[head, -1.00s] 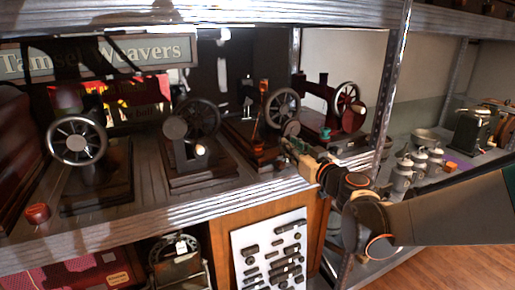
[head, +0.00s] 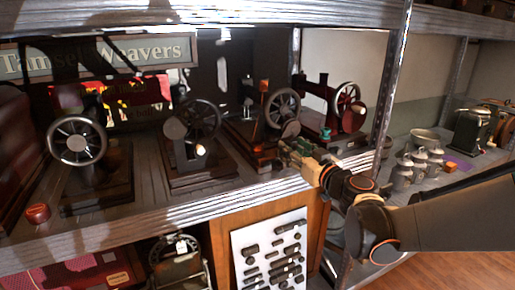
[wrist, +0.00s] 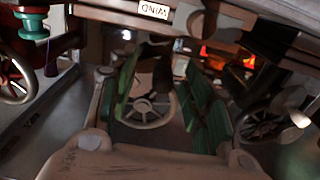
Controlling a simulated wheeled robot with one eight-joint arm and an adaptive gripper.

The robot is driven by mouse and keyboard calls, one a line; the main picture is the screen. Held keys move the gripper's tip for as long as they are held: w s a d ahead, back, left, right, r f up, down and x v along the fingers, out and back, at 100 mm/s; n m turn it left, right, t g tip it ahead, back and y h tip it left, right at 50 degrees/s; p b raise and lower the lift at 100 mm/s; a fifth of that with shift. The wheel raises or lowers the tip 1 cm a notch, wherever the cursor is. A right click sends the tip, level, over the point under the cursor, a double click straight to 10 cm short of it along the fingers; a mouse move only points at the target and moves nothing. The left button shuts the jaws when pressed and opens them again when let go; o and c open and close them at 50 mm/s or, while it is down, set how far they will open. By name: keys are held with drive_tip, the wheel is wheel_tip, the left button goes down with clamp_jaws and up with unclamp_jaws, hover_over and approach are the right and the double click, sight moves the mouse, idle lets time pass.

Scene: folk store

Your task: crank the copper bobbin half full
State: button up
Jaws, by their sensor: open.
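My gripper (head: 287,155) is open and empty, in front of the third machine (head: 262,125) from the left on the shelf. Its green pads also show in the wrist view (wrist: 165,90). Between them, further off, is a pale spoked wheel (wrist: 150,108); contact cannot be told. A white label reading WIND (wrist: 153,12) is above. A small orange-copper piece (head: 264,86) is on top of the third machine, beside its dark handwheel (head: 282,107); whether it is the copper bobbin, I cannot tell. A teal spool (head: 325,133) is by the rightmost machine (head: 335,105).
Two more wheeled machines (head: 77,140) (head: 195,130) stand to the left. A reddish-brown spool (head: 38,213) lies at the shelf's front left. A metal post (head: 388,90) is close right of my gripper. Grey jars (head: 420,163) stand beyond it.

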drive_tip(key=p+v, duration=0.1)
drive_tip(key=v, duration=0.6)
drive_tip(key=shift+s+d, duration=0.2)
drive_tip(key=shift+s, duration=0.2)
idle(0.3)
drive_tip(key=s+a+f+n+g+y, duration=0.1)
drive_tip(key=s+a+f+n+g, duration=0.15)
drive_tip(key=s+a+g, duration=0.35)
drive_tip(key=s+a+f+n+g, duration=0.1)
drive_tip(key=s+a+f, duration=0.25)
drive_tip(key=s, duration=0.45)
drive_tip(key=s+d+f+m+g+h, duration=0.2)
drive_tip(key=s+d+f+m+h, duration=0.2)
drive_tip(key=s+d+m+h, duration=0.4)
drive_tip(key=s+d, duration=0.3)
drive_tip(key=d, duration=0.1)
drive_tip(key=shift+g, duration=0.3)
